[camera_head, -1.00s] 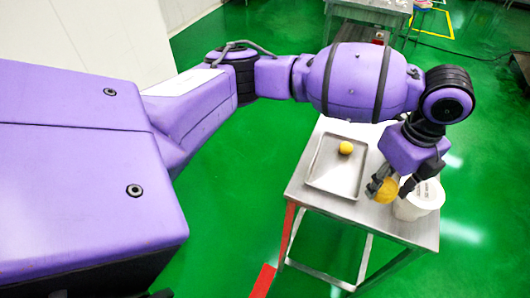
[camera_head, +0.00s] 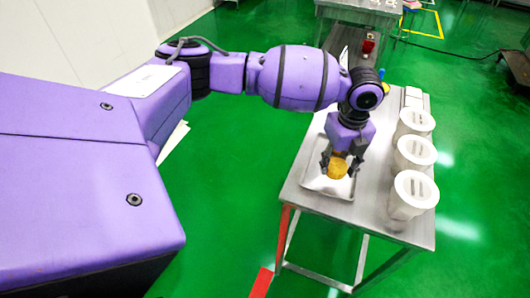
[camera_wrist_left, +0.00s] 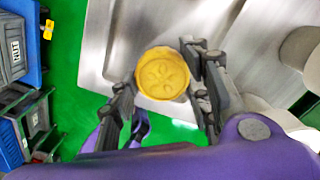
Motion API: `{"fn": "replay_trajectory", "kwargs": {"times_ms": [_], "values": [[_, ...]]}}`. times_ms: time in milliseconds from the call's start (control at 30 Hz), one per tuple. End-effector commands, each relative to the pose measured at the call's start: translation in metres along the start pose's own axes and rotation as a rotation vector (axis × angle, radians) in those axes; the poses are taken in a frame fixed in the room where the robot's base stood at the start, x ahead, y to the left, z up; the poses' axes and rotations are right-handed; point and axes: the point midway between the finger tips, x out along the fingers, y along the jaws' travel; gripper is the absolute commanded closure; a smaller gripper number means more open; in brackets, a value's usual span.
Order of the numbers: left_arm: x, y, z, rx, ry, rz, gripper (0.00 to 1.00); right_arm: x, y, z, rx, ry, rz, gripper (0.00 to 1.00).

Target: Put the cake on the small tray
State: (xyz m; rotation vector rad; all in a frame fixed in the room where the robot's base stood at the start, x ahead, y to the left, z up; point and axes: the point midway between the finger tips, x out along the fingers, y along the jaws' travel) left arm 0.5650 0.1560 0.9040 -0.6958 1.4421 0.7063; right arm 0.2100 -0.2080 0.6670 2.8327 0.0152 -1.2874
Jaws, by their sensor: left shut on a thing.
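The cake (camera_head: 337,169) is a round yellow piece held between the fingers of my left gripper (camera_head: 339,172). In the left wrist view the cake (camera_wrist_left: 162,74) shows a pressed flower-like pattern on its face, with one finger on each side. The small tray (camera_head: 313,187) is a shallow metal tray on the steel table. The cake appears over the tray; I cannot tell whether it touches it. My gripper and arm hide much of the tray, including where a small yellow ball lay earlier.
Three white tubs (camera_head: 409,194) stand in a row along the right side of the steel table (camera_head: 374,205). A white box-like item lies behind them. Another metal table (camera_head: 360,12) stands at the back. Blue and grey crates (camera_wrist_left: 14,48) show at the left wrist view's edge.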

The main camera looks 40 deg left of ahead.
Motion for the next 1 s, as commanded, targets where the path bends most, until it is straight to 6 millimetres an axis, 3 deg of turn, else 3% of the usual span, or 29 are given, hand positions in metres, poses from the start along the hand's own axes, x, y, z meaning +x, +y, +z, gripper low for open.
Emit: {"fn": "replay_trajectory", "kwargs": {"times_ms": [167,333,733,767,867,1000], "values": [[0.015,0.005,0.010,-0.003,0.000,0.004,0.83,0.000,0.000,0.000,-0.001,0.000,0.000,1.00],[0.041,0.004,0.007,-0.001,0.002,0.005,0.83,0.000,0.001,0.000,-0.001,0.002,0.001,1.00],[0.045,0.003,0.007,0.000,0.000,0.000,0.83,0.000,0.001,-0.002,-0.001,0.006,0.001,1.00],[0.044,0.003,0.007,0.000,-0.001,0.000,0.52,0.000,0.001,-0.002,-0.001,0.006,0.002,1.00],[0.044,0.003,0.007,0.000,-0.001,0.000,0.39,0.000,0.001,-0.002,0.000,0.006,0.002,1.00],[0.044,0.003,0.007,0.000,-0.001,0.000,0.37,0.000,0.000,-0.001,0.002,0.004,0.002,1.00]]}}
